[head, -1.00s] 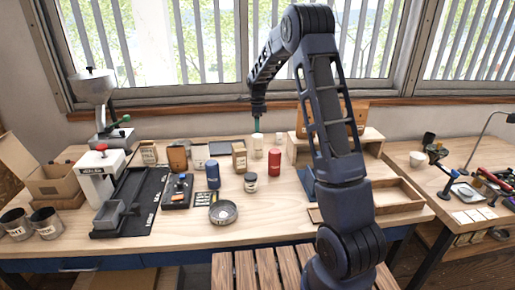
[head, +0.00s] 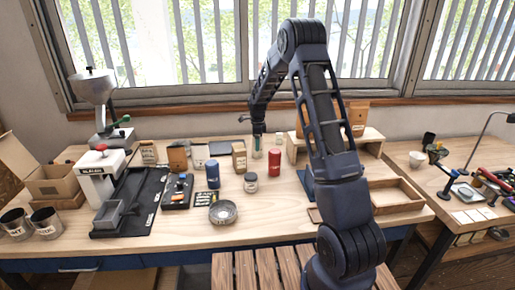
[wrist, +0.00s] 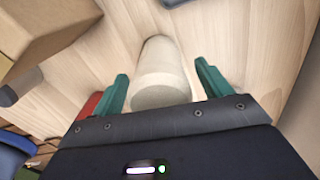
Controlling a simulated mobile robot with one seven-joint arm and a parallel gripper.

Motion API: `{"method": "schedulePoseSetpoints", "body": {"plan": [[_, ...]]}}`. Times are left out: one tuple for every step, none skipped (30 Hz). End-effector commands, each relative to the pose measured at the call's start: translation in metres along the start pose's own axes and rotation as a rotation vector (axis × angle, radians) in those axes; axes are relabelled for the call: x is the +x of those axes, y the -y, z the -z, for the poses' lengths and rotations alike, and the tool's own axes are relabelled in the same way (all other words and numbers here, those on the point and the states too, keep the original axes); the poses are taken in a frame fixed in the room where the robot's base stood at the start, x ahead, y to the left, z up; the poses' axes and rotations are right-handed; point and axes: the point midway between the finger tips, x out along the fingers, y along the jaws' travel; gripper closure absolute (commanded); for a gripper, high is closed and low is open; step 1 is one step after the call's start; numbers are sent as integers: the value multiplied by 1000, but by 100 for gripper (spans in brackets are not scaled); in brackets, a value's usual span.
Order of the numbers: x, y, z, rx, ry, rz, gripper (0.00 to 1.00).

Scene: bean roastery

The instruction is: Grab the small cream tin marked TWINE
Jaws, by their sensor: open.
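A small cream tin (wrist: 160,75) sits between the two green fingers of my gripper (wrist: 160,92) in the wrist view. The fingers are open, with a gap on each side of it. No lettering shows on it from here, so I cannot confirm the TWINE mark. In the head view my gripper (head: 257,138) points down over this tin at the back of the bench and hides most of it. A second pale tin (head: 279,139) stands just right of my gripper.
A red tin (head: 274,163) stands close in front; its edge also shows in the wrist view (wrist: 88,106). A brown box (head: 239,157) is close on the left. A wooden riser (head: 372,137) stands to the right. A jar (head: 251,183) stands nearer the front.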

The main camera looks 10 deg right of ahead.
Motion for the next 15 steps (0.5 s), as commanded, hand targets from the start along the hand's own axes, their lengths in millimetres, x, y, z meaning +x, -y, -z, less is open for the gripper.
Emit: {"method": "schedulePoseSetpoints", "body": {"plan": [[2, 0, 0, 1, 0, 0, 23], [3, 0, 0, 1, 0, 0, 23], [3, 0, 0, 1, 0, 0, 23], [3, 0, 0, 1, 0, 1, 23], [2, 0, 0, 1, 0, 1, 23], [2, 0, 0, 1, 0, 0, 23], [2, 0, 0, 1, 0, 0, 23], [2, 0, 0, 1, 0, 0, 28], [2, 0, 0, 1, 0, 0, 36], [2, 0, 0, 1, 0, 0, 42], [2, 0, 0, 1, 0, 0, 48], [2, 0, 0, 1, 0, 0, 56], [2, 0, 0, 0, 0, 0, 62], [2, 0, 0, 0, 0, 0, 68], [2, 0, 0, 1, 0, 0, 76]]}}
